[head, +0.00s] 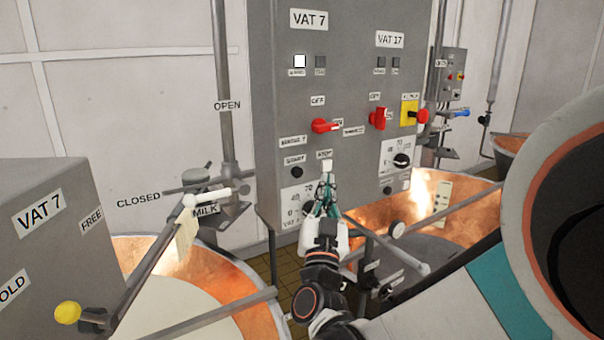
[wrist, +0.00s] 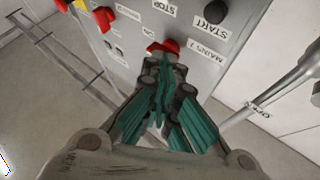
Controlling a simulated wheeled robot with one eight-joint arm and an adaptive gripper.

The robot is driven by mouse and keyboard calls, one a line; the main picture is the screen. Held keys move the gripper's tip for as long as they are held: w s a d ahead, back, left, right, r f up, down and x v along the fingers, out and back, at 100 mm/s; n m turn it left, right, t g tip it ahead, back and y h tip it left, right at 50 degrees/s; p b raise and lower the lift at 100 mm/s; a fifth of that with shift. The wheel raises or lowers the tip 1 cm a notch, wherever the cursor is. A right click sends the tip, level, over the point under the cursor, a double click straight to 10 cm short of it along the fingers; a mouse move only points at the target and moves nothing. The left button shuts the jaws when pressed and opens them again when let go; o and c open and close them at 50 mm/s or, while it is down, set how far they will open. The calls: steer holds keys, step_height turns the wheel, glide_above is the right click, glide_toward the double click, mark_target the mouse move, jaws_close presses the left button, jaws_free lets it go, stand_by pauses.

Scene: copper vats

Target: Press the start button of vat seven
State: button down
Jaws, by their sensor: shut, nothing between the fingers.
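The grey control panel (head: 262,110) carries a VAT 7 label (head: 309,19) over its left column. The black start button (head: 297,172) sits under the START label in that column; it shows in the wrist view too (wrist: 214,12). A STOP label (head: 324,154) is just right of it, with a white piece below that my gripper partly overlaps. My gripper (head: 327,184) is shut and empty, in front of the panel, right of and slightly below the start button in the head view. In the wrist view its teal fingers (wrist: 160,110) overlap the panel; contact cannot be told.
A red rotary switch (head: 325,126) sits above the buttons. VAT 17 controls (head: 378,119) and a yellow-backed red switch (head: 410,112) are at right. Copper vats (head: 250,306) stand below on both sides. A lever (head: 150,262) and a grey VAT 7 box (head: 60,250) are at left.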

mark_target(302, 175)
steer(key=w+a, duration=0.4)
steer(key=w, duration=0.2)
steer(key=shift+w+a, duration=0.15)
steer(key=shift+w, duration=0.1)
stand_by(1.4)
steer(key=shift+w+a, duration=0.25)
steer(key=shift+w+a+b, duration=0.25)
steer(key=shift+w+b, duration=0.1)
steer(key=shift+w, duration=0.05)
stand_by(0.9)
steer(key=shift+s, duration=0.1)
steer(key=shift+s+d, duration=0.55)
steer(key=shift+s, duration=0.1)
steer(key=shift+s, duration=0.1)
